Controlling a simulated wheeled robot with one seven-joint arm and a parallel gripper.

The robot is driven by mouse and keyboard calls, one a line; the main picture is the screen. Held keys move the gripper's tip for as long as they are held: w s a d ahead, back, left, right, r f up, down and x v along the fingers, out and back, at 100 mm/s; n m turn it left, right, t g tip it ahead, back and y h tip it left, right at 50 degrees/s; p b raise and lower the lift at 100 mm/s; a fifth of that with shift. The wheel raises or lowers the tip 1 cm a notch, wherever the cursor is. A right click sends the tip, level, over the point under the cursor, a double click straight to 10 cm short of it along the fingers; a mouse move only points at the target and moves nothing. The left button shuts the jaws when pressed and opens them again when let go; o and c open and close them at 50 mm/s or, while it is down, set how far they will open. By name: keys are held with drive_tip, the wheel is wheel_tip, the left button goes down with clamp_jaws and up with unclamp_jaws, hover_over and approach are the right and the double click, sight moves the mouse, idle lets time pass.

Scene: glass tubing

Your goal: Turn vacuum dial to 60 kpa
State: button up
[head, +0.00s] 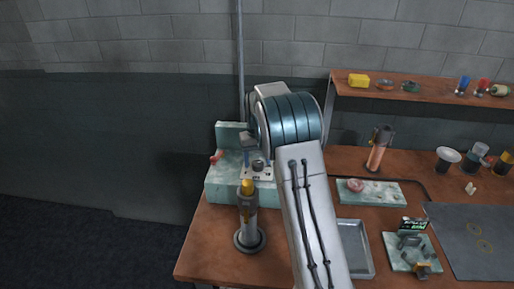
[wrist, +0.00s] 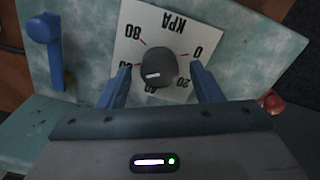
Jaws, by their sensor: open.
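The vacuum dial (wrist: 158,71) is a round dark knob on a white scale plate (wrist: 128,30) marked KPA, which appears upside down in the wrist view. The knob's white mark lies on its left side and points left, slightly downward. The 80, 0 and 20 labels are readable; the labels at left and below are partly covered by my gripper. My gripper (wrist: 160,69) is open, with one blue finger on each side of the knob; contact is not clear. In the head view, my gripper (head: 258,162) is over the pale green vacuum unit (head: 225,195).
A blue lever (wrist: 45,40) and a red knob (wrist: 273,103) flank the plate. In the head view, a yellow-topped cylinder on a round base (head: 249,238) stands close in front of the unit. A grey tray (head: 356,250) lies to the right.

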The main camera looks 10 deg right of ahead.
sight(258, 162)
wheel_tip(258, 162, up, 13)
drive_tip(key=b, duration=0.1)
drive_tip(key=shift+r, duration=0.15)
drive_tip(key=shift+s+r, duration=0.1)
drive_tip(key=s+r+t, duration=0.1)
drive_tip(key=s+r, duration=0.1)
drive_tip(key=s, duration=0.7)
drive_tip(key=s+r+t, duration=0.1)
drive_tip(key=s+r, duration=0.1)
drive_tip(key=s, duration=0.8)
drive_tip(key=s+f, duration=0.3)
drive_tip(key=s, duration=0.6)
drive_tip(key=s+f+m+t, duration=0.1)
drive_tip(key=s+f, duration=0.3)
drive_tip(key=s, duration=0.5)
drive_tip(key=shift+a, duration=0.15)
drive_tip(key=shift+f, duration=0.1)
